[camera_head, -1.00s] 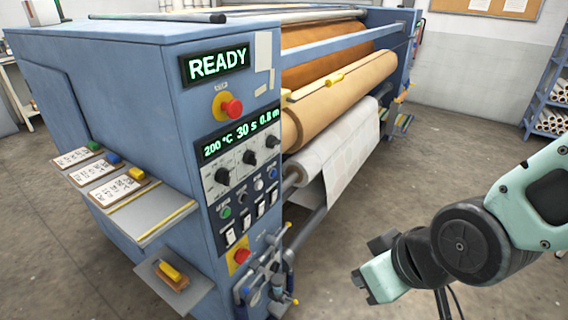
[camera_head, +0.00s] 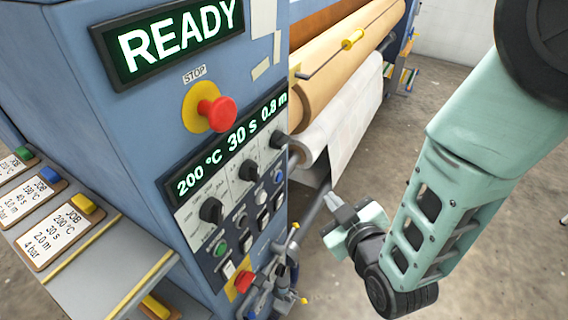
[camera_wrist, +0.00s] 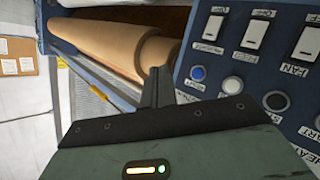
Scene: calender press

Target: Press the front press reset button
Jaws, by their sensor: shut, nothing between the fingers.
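The press control panel (camera_head: 232,185) is on the blue end of the machine, with dials, buttons and switches. A blue button (camera_head: 278,176) sits at the right of its button row; it also shows in the wrist view (camera_wrist: 198,73), with a small label beside it that seems to read RESET. A white button (camera_wrist: 232,85) is next to it. My gripper (camera_head: 334,199) is shut and empty, to the right of the panel and apart from it. In the wrist view its fingertips (camera_wrist: 157,76) lie left of the blue button.
A red STOP button (camera_head: 217,113) juts out above the panel, and another red button (camera_head: 243,281) sits below it. A READY display (camera_head: 175,38) is on top. Pipes and valves (camera_head: 275,285) stand low near my gripper. A tan roller (camera_head: 350,65) runs behind.

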